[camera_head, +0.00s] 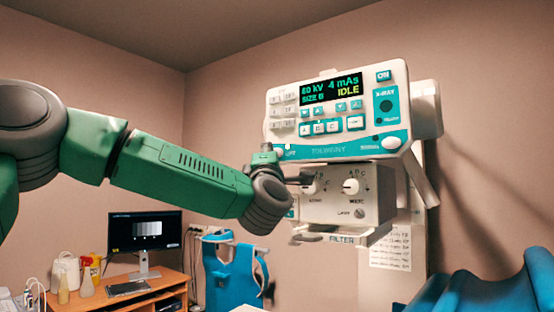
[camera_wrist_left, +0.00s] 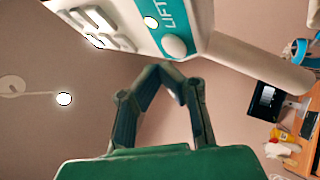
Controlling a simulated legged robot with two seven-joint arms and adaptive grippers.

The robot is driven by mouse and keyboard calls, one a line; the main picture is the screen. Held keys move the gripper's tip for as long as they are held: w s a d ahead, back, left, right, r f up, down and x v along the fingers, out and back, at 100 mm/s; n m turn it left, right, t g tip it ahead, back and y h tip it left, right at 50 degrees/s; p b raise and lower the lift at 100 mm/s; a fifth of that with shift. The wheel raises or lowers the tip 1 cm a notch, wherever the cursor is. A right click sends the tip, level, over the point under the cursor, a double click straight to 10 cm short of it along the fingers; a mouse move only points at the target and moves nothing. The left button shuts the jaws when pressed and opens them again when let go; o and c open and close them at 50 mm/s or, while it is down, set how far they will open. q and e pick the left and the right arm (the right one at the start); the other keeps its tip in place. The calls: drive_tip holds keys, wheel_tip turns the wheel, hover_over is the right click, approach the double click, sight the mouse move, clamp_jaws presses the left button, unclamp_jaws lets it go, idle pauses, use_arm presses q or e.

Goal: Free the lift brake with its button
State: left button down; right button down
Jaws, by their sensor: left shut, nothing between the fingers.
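The white control head (camera_head: 338,115) of the x-ray unit shows at the upper right in the head view; its display reads 80 kV, 4 mAs, IDLE. In the left wrist view, a round white button (camera_wrist_left: 174,46) sits beside the LIFT label (camera_wrist_left: 168,14) on a teal strip, with a lit white lamp (camera_wrist_left: 151,22) near it. My left gripper (camera_head: 303,180) is at the panel's lower left corner. In the left wrist view its fingers (camera_wrist_left: 165,72) are closed and empty, just below the button in the picture; contact cannot be told. My right gripper is out of view.
Below the panel is a collimator box (camera_head: 346,197) with knobs and a filter rail (camera_head: 340,238). A desk (camera_head: 140,293) with a monitor (camera_head: 145,232) stands at the lower left. A blue apron (camera_head: 233,275) hangs behind. Blue padding (camera_head: 480,292) is at the lower right.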

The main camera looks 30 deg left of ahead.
use_arm(q)
drive_tip(key=shift+s+a+b, duration=0.15)
drive_tip(key=shift+s+b, duration=0.65)
drive_tip(key=shift+s, duration=0.5)
drive_tip(key=shift+s+a+b, duration=0.15)
drive_tip(key=shift+s+b, duration=0.65)
drive_tip(key=shift+s, duration=0.45)
